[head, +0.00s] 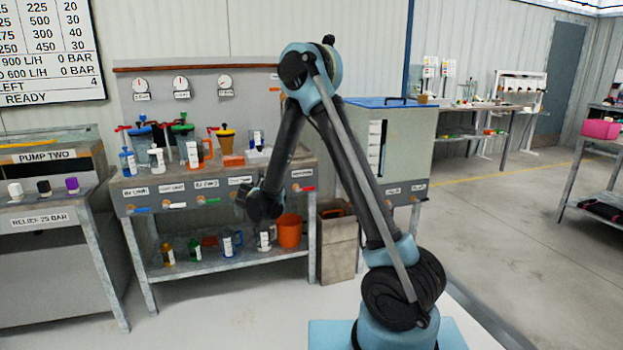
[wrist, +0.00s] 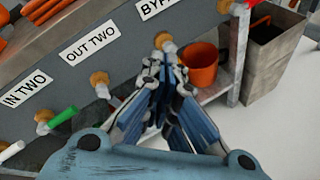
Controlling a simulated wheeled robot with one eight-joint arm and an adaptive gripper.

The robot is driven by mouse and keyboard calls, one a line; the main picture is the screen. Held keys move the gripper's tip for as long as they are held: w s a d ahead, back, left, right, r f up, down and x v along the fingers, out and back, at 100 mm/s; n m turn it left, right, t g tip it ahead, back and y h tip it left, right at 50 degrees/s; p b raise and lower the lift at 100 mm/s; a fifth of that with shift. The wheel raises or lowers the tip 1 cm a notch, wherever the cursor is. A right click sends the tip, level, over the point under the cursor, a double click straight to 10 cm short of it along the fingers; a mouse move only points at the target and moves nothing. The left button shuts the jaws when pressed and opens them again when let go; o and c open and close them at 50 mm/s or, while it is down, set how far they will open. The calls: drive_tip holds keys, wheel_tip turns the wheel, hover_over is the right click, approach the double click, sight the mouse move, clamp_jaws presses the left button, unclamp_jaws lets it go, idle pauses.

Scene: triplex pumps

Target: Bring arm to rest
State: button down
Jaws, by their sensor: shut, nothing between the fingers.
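My arm rises from its blue base at the lower right of the head view, bends at a high elbow and reaches down to the left. Its end, my gripper (head: 260,205), hangs in front of the pump bench (head: 140,207). In the wrist view my gripper (wrist: 165,85) has its fingers together with nothing held. The fingertips appear close to a brass fitting (wrist: 165,42) under the BYPASS label (wrist: 160,8); I cannot tell whether they touch.
An orange bucket (head: 290,231) stands on the bench's lower shelf, beside bottles. A grey bin (head: 338,245) is to its right. Jugs and bottles crowd the bench top. Open floor (head: 500,230) lies at right.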

drive_tip(key=s+d+r+m+g+h, duration=0.1)
drive_tip(key=s+d+r+m, duration=0.2)
drive_tip(key=d, duration=0.6)
drive_tip(key=d+r+m+g+h, duration=0.2)
drive_tip(key=d+r+m, duration=0.2)
drive_tip(key=d, duration=0.4)
drive_tip(key=s+d+r+m+g, duration=0.2)
drive_tip(key=s+d+m+g, duration=0.2)
drive_tip(key=s+d+m, duration=1.1)
drive_tip(key=s+d+f+m+g+y, duration=0.1)
drive_tip(key=s+d+f+m, duration=0.1)
drive_tip(key=s, duration=0.7)
drive_tip(key=s+d+f+m+g, duration=0.2)
drive_tip(key=s+d, duration=0.2)
drive_tip(key=s, duration=0.5)
drive_tip(key=s+d+f+m+g+y, duration=0.1)
drive_tip(key=s+d+f+m, duration=0.2)
drive_tip(key=s, duration=0.6)
drive_tip(key=shift+s+g+y, duration=0.3)
drive_tip(key=shift+s, duration=0.1)
